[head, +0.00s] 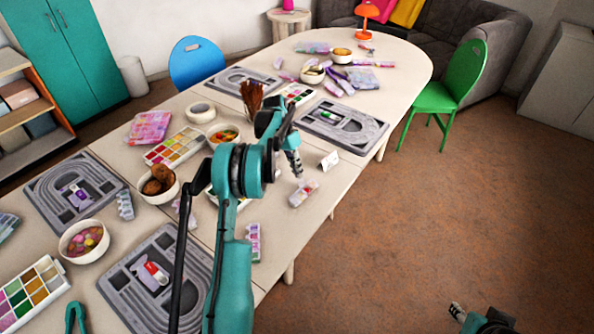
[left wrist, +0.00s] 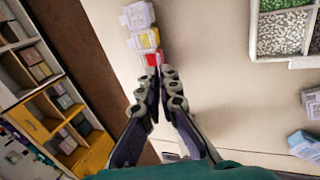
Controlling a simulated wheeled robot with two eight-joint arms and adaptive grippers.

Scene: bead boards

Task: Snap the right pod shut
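A small pod (head: 303,193) with pale, clear-looking cells and some red lies near the right edge of the table. In the left wrist view a pod (left wrist: 147,40) shows white, yellow and red cells in a row; I cannot tell how its lids stand. My left gripper (head: 296,168) points down just above and behind this pod, and its fingertips (left wrist: 160,75) are close together by the red end, with nothing seen between them. I cannot tell if they touch the pod. My right gripper (head: 457,311) is low at the bottom right, over the floor, away from the table.
A white folded card (head: 329,160) stands just beyond the pod. A grey bead board (head: 368,147) lies farther back. Another pod (head: 253,242) lies nearer along the table edge. A bowl (head: 222,136) and bead trays (head: 163,157) are to the left.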

